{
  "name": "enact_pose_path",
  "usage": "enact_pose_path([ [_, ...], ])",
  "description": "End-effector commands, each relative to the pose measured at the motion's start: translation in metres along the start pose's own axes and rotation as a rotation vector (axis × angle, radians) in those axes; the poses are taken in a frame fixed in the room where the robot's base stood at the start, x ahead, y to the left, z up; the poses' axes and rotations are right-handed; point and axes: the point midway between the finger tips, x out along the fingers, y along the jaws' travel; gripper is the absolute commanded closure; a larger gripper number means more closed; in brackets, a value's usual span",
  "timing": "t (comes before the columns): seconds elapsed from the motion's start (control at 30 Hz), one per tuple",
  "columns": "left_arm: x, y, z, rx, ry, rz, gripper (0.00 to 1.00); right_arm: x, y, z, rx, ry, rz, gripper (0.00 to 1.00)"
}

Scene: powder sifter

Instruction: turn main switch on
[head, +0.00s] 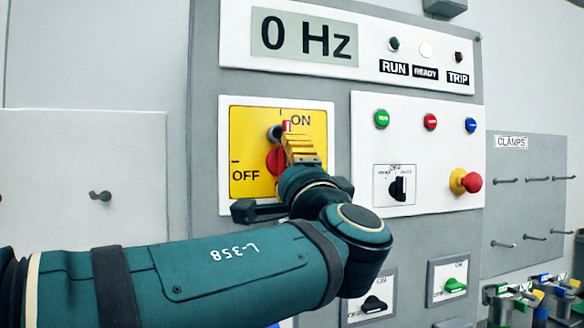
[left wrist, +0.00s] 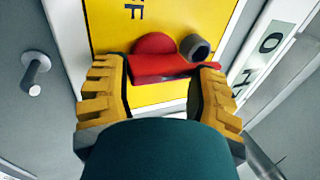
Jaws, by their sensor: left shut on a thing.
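The main switch is a yellow plate (head: 243,142) marked ON at the top and OFF at the left, with a red rotary handle (head: 275,161) in its middle. My left gripper (head: 292,140), with yellow fingers, is shut on the handle. In the left wrist view the red handle (left wrist: 160,68) lies between the two fingers (left wrist: 160,88). The handle stands roughly upright in the head view, its tip near the ON mark. My fingers hide much of it there. A grey round piece (left wrist: 195,47) is beside the handle. My right gripper is not in view.
The display (head: 305,38) above reads 0 Hz. To the right is a white panel (head: 368,135) with push buttons, a black selector (head: 398,188) and a red emergency knob (head: 472,183). Smaller switches sit below. A peg (head: 100,196) sticks out of the left panel.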

Motion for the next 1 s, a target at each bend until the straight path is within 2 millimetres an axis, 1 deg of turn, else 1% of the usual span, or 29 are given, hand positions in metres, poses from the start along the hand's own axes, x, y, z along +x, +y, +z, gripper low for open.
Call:
enact_pose_path([
  [0.03,0.005,-0.001,0.006,0.004,-0.012,-0.003,0.74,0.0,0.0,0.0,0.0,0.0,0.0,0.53],
  [0.43,0.005,-0.001,0.006,0.009,-0.012,-0.003,0.74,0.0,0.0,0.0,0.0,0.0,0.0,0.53],
  [0.47,0.005,-0.001,0.006,0.009,-0.011,-0.003,0.25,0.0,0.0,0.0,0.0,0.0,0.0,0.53],
  [0.5,0.004,-0.001,0.006,0.009,-0.011,-0.003,0.11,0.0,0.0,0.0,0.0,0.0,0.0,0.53],
  [0.53,0.004,-0.001,0.005,0.009,-0.01,-0.003,0.01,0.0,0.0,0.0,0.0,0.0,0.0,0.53],
  [0.87,0.0,0.0,0.002,0.008,-0.002,-0.001,0.0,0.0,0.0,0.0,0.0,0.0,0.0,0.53],
  [1.0,-0.011,0.0,0.001,0.008,0.001,0.0,0.0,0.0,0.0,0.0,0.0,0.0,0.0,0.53],
])
